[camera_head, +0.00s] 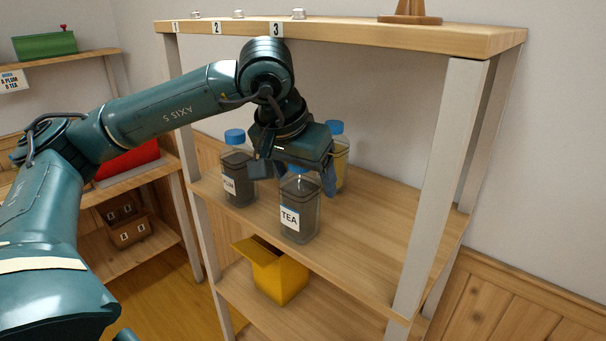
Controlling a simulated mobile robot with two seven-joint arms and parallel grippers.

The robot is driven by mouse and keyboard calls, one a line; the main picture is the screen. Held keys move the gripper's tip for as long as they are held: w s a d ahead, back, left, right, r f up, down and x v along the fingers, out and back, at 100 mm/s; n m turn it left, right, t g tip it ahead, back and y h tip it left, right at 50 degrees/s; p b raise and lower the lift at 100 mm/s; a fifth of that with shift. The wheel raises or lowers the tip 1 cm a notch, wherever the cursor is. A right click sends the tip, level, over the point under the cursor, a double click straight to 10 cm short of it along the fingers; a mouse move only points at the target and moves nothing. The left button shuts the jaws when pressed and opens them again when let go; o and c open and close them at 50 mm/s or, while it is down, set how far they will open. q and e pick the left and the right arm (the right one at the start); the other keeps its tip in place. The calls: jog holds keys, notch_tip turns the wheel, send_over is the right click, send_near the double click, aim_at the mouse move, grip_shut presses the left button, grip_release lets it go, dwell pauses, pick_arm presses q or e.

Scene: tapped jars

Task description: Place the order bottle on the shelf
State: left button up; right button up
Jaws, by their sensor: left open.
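The clear bottle labelled TEA (299,217), with dark contents, stands upright on the middle board of the wooden shelf (385,225). A second blue-capped bottle (237,178) with dark contents and a partly hidden label ending in "UM" stands to its left. A third blue-capped bottle (341,168) with yellowish contents stands behind, partly covered by my gripper. My left gripper (295,176) is open over the top of the TEA bottle, its fingers either side of the mostly hidden cap; contact cannot be told. My right gripper is out of view.
The top board (350,36) carries tags 1, 2 and 3 with small metal pieces above. A yellow open box (280,280) sits on the board below. The middle board's right side is clear.

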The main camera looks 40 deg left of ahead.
pick_arm(q)
jog(key=shift+r+p, duration=0.3)
jog(key=shift+s+r+b, duration=0.2)
jog(key=shift+r+b, duration=0.1)
jog(key=shift+r, duration=0.05)
jog(key=v, duration=0.5)
jog(key=shift+s+d+r, duration=0.1)
jog(key=shift+s+r, duration=0.05)
jog(key=shift+r, duration=0.05)
jog(key=shift+s+r, duration=0.2)
jog(key=shift+r, duration=0.25)
